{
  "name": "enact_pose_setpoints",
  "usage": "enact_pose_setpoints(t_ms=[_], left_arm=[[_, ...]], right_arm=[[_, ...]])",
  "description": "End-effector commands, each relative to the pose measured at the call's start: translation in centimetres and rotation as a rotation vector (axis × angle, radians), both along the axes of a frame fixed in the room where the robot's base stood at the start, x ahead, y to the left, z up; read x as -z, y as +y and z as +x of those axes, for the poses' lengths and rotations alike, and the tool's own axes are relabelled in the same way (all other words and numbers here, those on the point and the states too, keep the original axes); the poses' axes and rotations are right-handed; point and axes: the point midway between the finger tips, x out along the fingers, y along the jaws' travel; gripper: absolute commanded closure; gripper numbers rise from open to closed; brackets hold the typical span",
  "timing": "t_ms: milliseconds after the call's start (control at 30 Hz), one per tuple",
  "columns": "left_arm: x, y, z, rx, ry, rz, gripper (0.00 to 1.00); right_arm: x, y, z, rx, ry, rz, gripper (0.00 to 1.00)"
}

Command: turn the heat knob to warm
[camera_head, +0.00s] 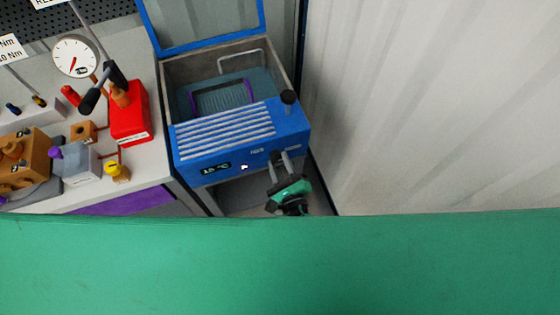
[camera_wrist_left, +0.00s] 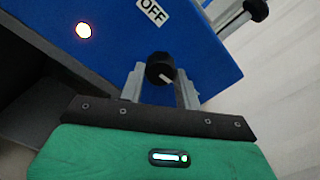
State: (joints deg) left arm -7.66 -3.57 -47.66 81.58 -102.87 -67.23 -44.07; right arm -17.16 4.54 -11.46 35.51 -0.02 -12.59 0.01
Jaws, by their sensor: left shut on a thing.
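A blue heater unit (camera_head: 240,140) has its lid open and a small display (camera_head: 215,168) on its front. My left gripper (camera_head: 281,160) is at the right part of this front face. In the left wrist view, the black heat knob (camera_wrist_left: 160,66) sits between the fingertips of my left gripper (camera_wrist_left: 162,76), which is shut on it. A white mark on the knob shows on its lower right side. An OFF label (camera_wrist_left: 153,12) is on the blue panel above the knob in that view. No warm label can be read. My right gripper is not in view.
A glowing round light (camera_wrist_left: 83,30) is on the panel. A black-topped lever or handle (camera_head: 289,97) stands at the unit's right corner. A bench on the left holds a red hand pump (camera_head: 129,115), a gauge (camera_head: 76,57) and a brown block (camera_head: 22,160). A pale corrugated wall (camera_head: 430,100) is right.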

Motion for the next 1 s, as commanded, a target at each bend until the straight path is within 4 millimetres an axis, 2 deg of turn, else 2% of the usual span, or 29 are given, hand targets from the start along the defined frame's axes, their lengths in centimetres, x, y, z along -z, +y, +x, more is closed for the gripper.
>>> enact_pose_setpoints(t_ms=[267, 733, 767, 833, 867, 1000], left_arm=[[0.12, -0.05, -0.08, 0.001, 0.027, 0.072, 0.89], [0.22, -0.02, -0.1, 0.001, 0.031, 0.084, 0.89], [0.22, -0.02, -0.1, 0.001, 0.031, 0.084, 0.63], [0.21, -0.02, -0.1, 0.001, 0.031, 0.084, 0.49], [0.19, -0.01, -0.09, 0.001, 0.031, 0.085, 0.45], [0.13, 0.0, -0.05, 0.0, 0.03, 0.084, 0.45]], right_arm=[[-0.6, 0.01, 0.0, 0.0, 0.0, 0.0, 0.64], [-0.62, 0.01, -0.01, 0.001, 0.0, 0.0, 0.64], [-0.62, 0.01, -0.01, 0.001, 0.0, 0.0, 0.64], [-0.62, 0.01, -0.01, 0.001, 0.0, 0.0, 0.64], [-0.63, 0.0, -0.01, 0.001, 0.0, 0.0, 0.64], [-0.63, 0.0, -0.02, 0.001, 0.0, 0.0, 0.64]])
